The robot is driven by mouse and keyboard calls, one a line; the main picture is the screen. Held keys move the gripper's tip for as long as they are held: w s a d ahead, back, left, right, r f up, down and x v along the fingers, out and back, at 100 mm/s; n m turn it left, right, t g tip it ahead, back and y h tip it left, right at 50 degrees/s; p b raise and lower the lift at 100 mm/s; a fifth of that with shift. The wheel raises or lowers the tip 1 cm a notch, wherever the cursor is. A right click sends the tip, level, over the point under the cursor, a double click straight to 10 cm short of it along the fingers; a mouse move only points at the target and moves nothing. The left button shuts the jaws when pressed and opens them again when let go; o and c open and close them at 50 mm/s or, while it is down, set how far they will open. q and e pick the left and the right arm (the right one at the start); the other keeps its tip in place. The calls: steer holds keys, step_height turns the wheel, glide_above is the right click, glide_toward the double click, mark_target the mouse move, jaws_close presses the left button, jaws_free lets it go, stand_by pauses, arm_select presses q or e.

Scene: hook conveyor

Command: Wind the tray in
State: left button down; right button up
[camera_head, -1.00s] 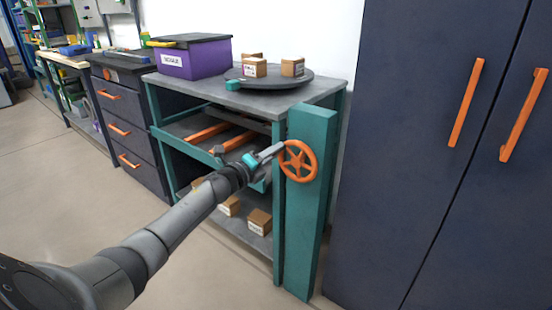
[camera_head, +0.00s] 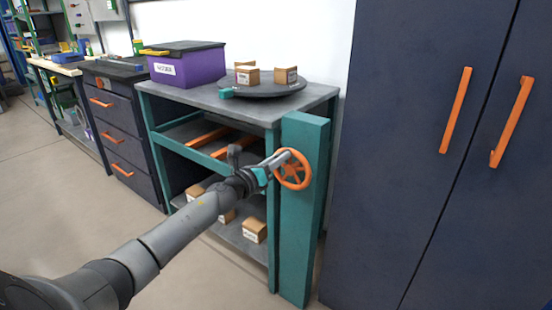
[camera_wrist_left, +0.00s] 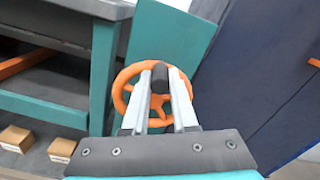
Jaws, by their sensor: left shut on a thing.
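An orange handwheel (camera_head: 292,170) is mounted on the teal post at the front right of the workbench. It also shows in the left wrist view (camera_wrist_left: 126,98). My left gripper (camera_head: 287,154) is shut on the wheel's dark knob (camera_wrist_left: 160,78), near the top of the rim in the head view. In the left wrist view the two fingers (camera_wrist_left: 160,88) sit on either side of the knob. What seems to be the tray, with a teal front bar (camera_head: 180,150), is under the bench top near orange rails (camera_head: 208,137). My arm hides part of this area. My right gripper is out of view.
The teal post (camera_head: 303,230) stands beside a tall dark cabinet (camera_head: 420,160) with orange handles. A dark turntable (camera_head: 265,91) with small boxes and a purple bin (camera_head: 187,68) stand on the bench. More boxes (camera_head: 254,230) lie on the low shelf. The floor at left is clear.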

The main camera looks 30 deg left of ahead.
arm_select(q)
steer(key=shift+d, duration=0.15)
stand_by(0.3)
steer(key=c, duration=0.7)
jaws_free()
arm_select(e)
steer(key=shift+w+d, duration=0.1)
arm_select(q)
steer(key=shift+s, duration=0.1)
steer(key=s+p, duration=0.2)
steer(key=s, duration=1.3)
steer(key=shift+a, duration=0.25)
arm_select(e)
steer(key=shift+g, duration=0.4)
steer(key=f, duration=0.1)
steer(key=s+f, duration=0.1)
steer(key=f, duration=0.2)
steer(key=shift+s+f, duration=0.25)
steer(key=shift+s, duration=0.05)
